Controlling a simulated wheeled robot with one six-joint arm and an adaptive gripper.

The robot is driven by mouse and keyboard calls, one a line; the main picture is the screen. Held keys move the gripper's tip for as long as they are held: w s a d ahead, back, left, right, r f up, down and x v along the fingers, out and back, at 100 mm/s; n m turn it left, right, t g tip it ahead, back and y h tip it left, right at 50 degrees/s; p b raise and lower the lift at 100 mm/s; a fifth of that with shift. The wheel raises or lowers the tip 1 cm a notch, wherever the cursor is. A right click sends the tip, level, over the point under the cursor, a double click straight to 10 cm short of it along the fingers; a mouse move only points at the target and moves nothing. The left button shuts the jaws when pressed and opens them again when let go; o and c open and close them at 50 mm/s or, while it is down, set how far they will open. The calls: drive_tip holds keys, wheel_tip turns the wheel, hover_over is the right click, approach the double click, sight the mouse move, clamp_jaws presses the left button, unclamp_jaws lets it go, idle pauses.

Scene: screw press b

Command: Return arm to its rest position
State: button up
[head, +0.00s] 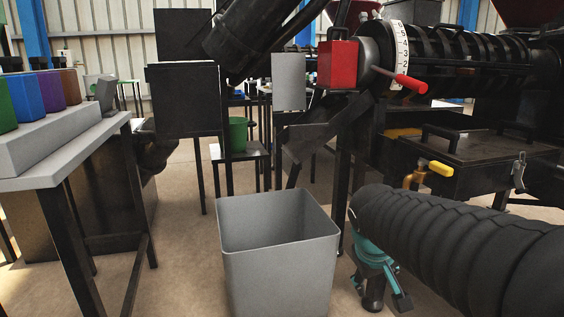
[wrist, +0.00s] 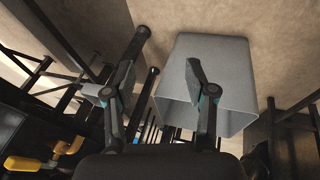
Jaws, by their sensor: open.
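My gripper (head: 386,297) hangs low at the lower right of the head view, under my black ribbed arm, just right of a grey open bin (head: 280,262). Its teal and dark parts show there, partly hidden by the arm sleeve. In the wrist view my gripper (wrist: 158,85) has its two fingers spread wide with nothing between them. The grey bin (wrist: 182,75) shows beyond the right finger in that view. Whether anything lies deep in the bin cannot be seen.
The screw press (head: 450,55) stands at the right, with a red block (head: 337,65), red handle (head: 405,81) and yellow-handled valve (head: 440,168). A table (head: 95,150) with coloured blocks stands at the left. A green bucket (head: 238,133) stands behind. Floor shows between table and bin.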

drive_tip(key=s+a+r+m+y+p, duration=0.1)
drive_tip(key=s+r+p, duration=0.1)
drive_tip(key=s, duration=0.5)
drive_tip(key=s+a+r+m+t+y+p, duration=0.1)
drive_tip(key=s+p, duration=0.1)
drive_tip(key=s, duration=0.6)
drive_tip(key=shift+s+a+r+t+y, duration=0.15)
drive_tip(key=shift+a+r+t+y, duration=0.15)
drive_tip(key=shift+a+r, duration=0.05)
